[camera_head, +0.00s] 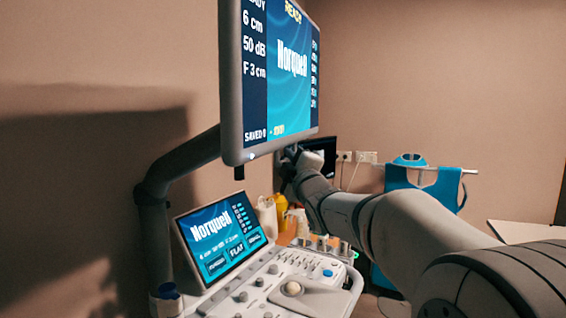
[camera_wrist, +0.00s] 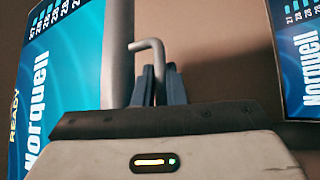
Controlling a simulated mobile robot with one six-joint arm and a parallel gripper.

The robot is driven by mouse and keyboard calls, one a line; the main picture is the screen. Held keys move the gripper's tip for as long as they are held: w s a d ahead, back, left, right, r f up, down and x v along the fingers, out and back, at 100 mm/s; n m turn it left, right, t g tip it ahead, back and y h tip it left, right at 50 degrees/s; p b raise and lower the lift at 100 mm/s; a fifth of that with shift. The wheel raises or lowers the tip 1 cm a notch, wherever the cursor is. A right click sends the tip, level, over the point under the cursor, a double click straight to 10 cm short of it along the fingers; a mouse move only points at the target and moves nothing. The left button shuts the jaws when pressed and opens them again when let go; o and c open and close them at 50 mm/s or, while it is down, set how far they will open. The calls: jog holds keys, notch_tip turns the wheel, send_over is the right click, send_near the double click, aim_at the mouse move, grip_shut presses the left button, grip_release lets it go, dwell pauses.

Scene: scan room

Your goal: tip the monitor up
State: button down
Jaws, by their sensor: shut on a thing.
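The monitor (camera_head: 280,70) is a large screen on a jointed arm and stands upright, high in the head view. It also shows at the left of the wrist view (camera_wrist: 65,80), with its grey frame edge (camera_wrist: 117,45). My gripper (camera_head: 291,160) is at the monitor's lower edge, its fingertips small and dark there. In the wrist view my gripper's blue fingers (camera_wrist: 157,82) are shut on a bent grey handle (camera_wrist: 159,55) beside the frame edge. The handle's lower part is hidden between the fingers.
Below the monitor is a console (camera_head: 290,290) with knobs and a tilted touch panel (camera_head: 221,238) showing "FLAT". A second screen (camera_wrist: 297,55) shows at the right of the wrist view. The monitor's support arm (camera_head: 180,165) is left. Bottles (camera_head: 280,207) and a blue apron (camera_head: 425,185) are behind.

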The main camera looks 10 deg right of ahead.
jog(key=c, duration=1.8)
grip_release()
jog(key=shift+d, duration=0.1)
jog(key=shift+a, duration=0.2)
jog(key=b+v, duration=0.2)
jog(key=v, duration=0.5)
jog(key=shift+s+d+f, duration=0.15)
jog(key=shift+s, duration=0.15)
